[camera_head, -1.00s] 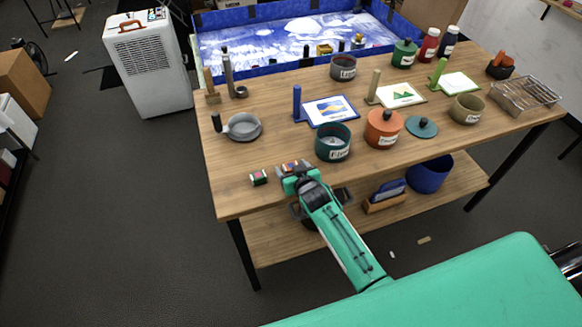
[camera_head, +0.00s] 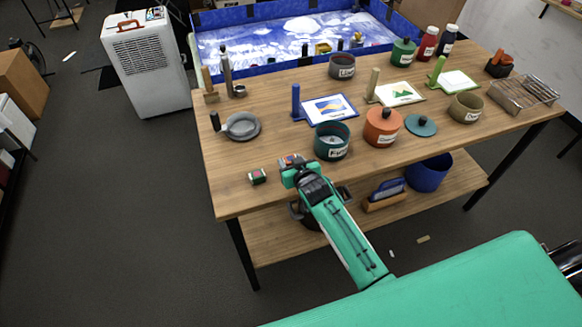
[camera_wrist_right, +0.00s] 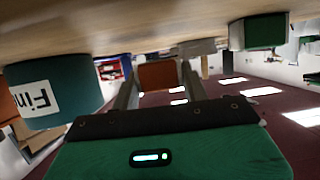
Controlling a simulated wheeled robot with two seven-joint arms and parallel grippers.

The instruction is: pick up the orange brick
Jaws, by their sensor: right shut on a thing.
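The orange brick (camera_wrist_right: 158,76) is between the two fingers of my right gripper (camera_wrist_right: 160,82) in the right wrist view. In the head view my right gripper (camera_head: 292,168) is at the front edge of the wooden table, and the brick at its tip is mostly hidden by it. The gripper is shut on the brick and holds it close over the tabletop; I cannot tell the exact gap. My left gripper is not in view.
A grey pan (camera_head: 241,126) sits farther back left.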

